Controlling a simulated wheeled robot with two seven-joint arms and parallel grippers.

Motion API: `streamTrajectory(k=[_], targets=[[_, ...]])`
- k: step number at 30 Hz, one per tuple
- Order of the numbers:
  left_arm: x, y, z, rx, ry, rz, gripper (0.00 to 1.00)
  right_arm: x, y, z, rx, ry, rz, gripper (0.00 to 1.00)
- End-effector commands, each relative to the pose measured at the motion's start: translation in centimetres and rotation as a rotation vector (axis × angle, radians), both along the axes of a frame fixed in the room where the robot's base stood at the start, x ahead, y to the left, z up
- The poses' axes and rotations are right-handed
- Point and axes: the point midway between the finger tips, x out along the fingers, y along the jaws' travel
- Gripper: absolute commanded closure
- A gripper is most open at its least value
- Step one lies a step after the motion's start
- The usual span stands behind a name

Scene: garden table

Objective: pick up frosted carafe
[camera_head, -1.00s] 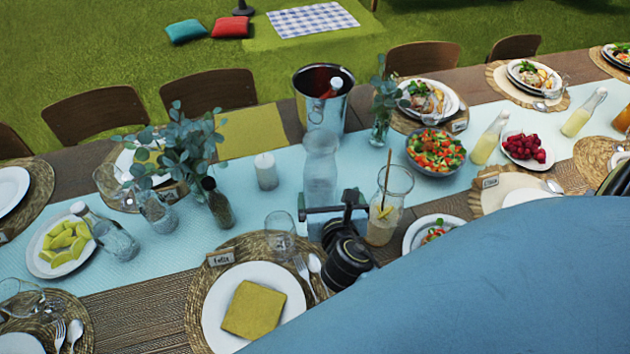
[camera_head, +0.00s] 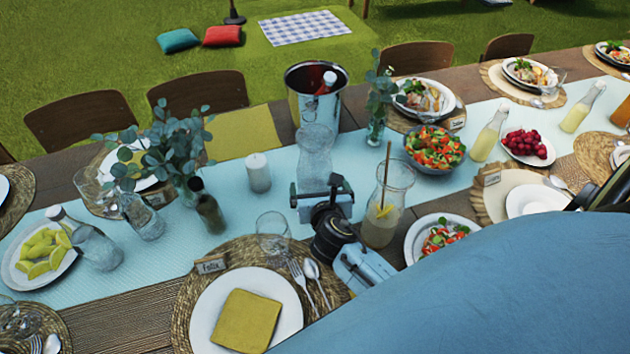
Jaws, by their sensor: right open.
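The frosted carafe (camera_head: 315,152), tall and cloudy with a narrowed neck, stands upright on the pale blue runner, in front of the steel ice bucket. My right gripper (camera_head: 318,196) is open, its fingers spread at the near side of the carafe's lower part. The gripper hides the carafe's base. I cannot tell whether the fingers reach around the glass or touch it. My left gripper is not in view.
A stemless glass (camera_head: 272,232) and white candle (camera_head: 258,172) are to the left. The ice bucket (camera_head: 303,100) is close behind. My blue arm covers the lower right.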

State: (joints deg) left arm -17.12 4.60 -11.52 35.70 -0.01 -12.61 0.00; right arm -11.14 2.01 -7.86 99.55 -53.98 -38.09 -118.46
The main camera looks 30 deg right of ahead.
Motion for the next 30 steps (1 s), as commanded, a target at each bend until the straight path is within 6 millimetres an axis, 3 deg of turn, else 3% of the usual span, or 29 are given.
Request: streamTrajectory(k=[9, 18, 30], targets=[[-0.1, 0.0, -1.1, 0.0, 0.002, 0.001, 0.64, 3.8, -1.3, -1.8, 0.001, 0.0, 0.0, 0.0], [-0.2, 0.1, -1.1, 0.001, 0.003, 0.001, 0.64, 4.2, -1.5, -1.9, 0.001, 0.001, 0.001, 0.0], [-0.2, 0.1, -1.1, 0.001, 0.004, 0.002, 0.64, 4.2, -1.5, -1.9, 0.001, 0.001, 0.001, 0.52]])
